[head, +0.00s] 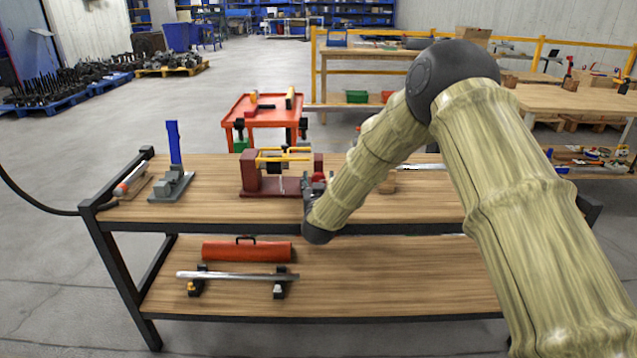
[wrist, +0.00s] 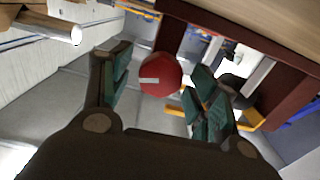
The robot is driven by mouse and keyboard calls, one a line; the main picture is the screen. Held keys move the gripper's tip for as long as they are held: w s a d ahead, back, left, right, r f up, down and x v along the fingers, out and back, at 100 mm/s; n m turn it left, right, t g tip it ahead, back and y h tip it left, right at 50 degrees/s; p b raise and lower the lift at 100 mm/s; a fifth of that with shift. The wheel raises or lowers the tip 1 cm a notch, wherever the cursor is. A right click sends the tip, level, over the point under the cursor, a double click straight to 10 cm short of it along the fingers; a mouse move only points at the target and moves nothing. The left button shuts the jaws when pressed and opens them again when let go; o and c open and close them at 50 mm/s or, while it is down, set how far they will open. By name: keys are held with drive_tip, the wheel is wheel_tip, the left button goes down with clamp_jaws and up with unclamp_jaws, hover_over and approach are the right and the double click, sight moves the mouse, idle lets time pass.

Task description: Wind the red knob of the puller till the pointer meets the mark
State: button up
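The puller (head: 262,187) is a dark red frame with yellow bars, standing on the workbench left of my arm. Its frame also shows in the wrist view (wrist: 288,85). The round red knob (wrist: 160,75) has a white line on its face. My gripper (wrist: 160,88) is open, with one green-padded finger left of the knob and the other right of it. Small gaps show between knob and pads, so it looks ungripped. In the head view my gripper (head: 317,185) is at the puller's right end. I cannot make out the pointer or the mark.
A grey stand with a blue upright (head: 174,145) is on the bench's left. A small wooden block (head: 387,184) lies behind my forearm. A red cart (head: 262,115) stands behind the bench.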

drive_tip(key=c, duration=0.8)
drive_tip(key=shift+m, duration=0.3)
